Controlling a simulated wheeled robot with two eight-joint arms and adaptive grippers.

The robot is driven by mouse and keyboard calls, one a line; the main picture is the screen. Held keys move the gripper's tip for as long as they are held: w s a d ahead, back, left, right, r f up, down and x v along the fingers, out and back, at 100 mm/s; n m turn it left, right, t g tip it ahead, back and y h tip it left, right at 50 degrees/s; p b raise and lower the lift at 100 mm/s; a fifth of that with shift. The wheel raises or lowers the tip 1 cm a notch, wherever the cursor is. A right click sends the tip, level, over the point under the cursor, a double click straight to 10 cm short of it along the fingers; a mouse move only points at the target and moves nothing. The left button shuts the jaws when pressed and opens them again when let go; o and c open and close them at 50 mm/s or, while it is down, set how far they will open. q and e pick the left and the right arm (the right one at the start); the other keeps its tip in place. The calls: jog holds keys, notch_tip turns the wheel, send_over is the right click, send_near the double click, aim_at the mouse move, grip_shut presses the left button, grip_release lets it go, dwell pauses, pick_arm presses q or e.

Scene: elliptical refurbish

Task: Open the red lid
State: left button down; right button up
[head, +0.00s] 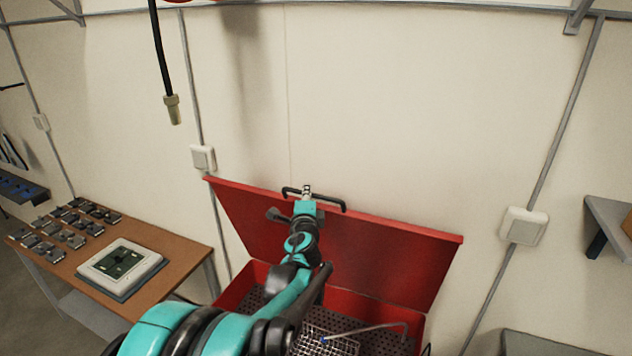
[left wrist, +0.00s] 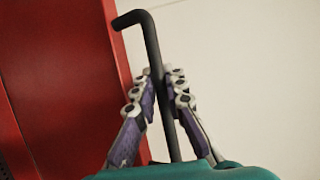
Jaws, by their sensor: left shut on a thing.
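The red lid (head: 390,250) stands raised, tilted back towards the wall, above the red box (head: 240,287). Its black handle (head: 330,203) runs along the lid's upper edge. My left gripper (head: 307,191) is at the handle, near its middle. In the left wrist view the left gripper's fingers (left wrist: 163,90) are closed on the black handle (left wrist: 151,45), one finger on each side of the bar. The lid also shows as a red panel at the left of the left wrist view (left wrist: 50,80). My right gripper is not in view.
A wire basket (head: 335,343) sits inside the box over a perforated floor. A wooden table (head: 185,241) on the left holds several small parts and a white device (head: 122,265). A black hose (head: 161,50) hangs at upper left. A shelf (head: 607,222) is at right.

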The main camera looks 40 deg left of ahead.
pick_arm(q)
jog(key=shift+s+d+f, duration=0.2)
jog(key=shift+s+f, duration=0.05)
jog(key=shift+s, duration=0.4)
jog(key=shift+s+d+f, duration=0.2)
jog(key=shift+s+f, duration=0.05)
jog(key=shift+s, duration=0.35)
jog(key=c, duration=1.6)
grip_release()
jog(key=v, duration=1.2)
